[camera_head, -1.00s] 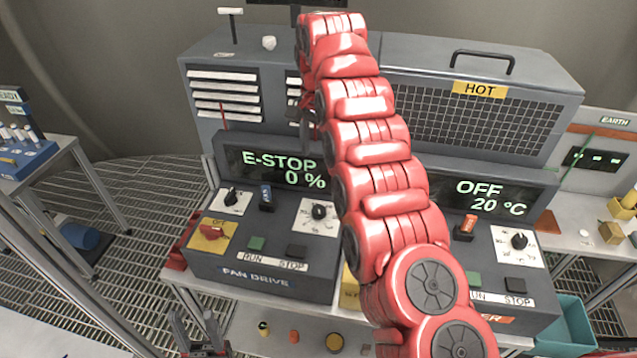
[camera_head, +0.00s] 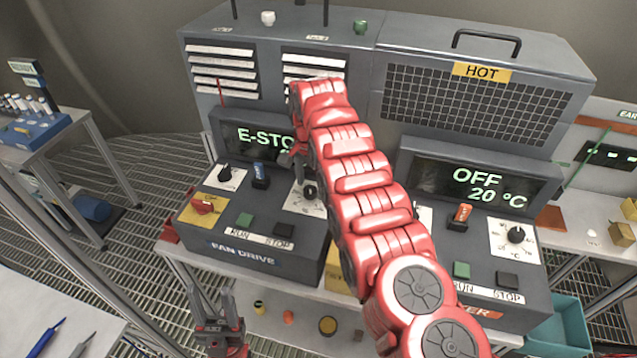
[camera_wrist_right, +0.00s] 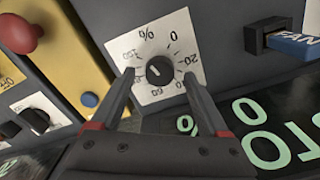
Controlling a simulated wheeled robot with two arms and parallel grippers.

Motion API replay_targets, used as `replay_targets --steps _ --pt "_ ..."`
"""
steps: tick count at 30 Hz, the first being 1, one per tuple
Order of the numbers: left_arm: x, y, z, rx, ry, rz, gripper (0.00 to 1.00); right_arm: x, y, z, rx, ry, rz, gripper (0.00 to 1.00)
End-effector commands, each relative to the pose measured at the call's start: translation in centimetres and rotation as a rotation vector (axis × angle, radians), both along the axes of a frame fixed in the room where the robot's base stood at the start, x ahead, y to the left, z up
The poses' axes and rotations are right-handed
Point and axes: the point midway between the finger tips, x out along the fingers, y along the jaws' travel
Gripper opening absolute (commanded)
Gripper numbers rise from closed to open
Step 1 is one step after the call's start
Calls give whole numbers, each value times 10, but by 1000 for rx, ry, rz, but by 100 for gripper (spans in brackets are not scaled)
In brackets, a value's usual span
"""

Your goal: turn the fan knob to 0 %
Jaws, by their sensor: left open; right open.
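The fan knob (camera_head: 310,192) is a black dial on a white percent plate on the fan drive panel. In the right wrist view the knob (camera_wrist_right: 160,70) sits between my right fingertips, with the plate's numbers around it. Its pointer seems to face up and left there, but I cannot read the exact setting. My right gripper (camera_wrist_right: 160,82) is open, one finger on each side of the knob; contact is not clear. The fan display (camera_head: 252,138) shows "E-STO", the rest hidden by my arm. My left gripper (camera_head: 213,300) is open and empty, low in front of the bench.
Beside the knob are a blue fan tag (camera_head: 260,172), a second black knob (camera_head: 225,173), a red stop knob (camera_head: 203,206), and green (camera_head: 244,220) and black (camera_head: 284,229) buttons. The heater display (camera_head: 485,188) reads OFF, 20 °C.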

Motion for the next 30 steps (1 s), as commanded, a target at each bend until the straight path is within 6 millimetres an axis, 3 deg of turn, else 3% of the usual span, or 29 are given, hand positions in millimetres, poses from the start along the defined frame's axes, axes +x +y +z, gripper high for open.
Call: replay_targets --steps 11,24,30 --pt "0 0 1 0 0 0 50 -1 3 -7 -1 1 1 78" --pt "0 0 1 0 0 0 50 -1 3 -7 -1 1 0 0" --pt "0 0 -1 0 0 0 50 -1 3 -7 -1 -1 7 0"
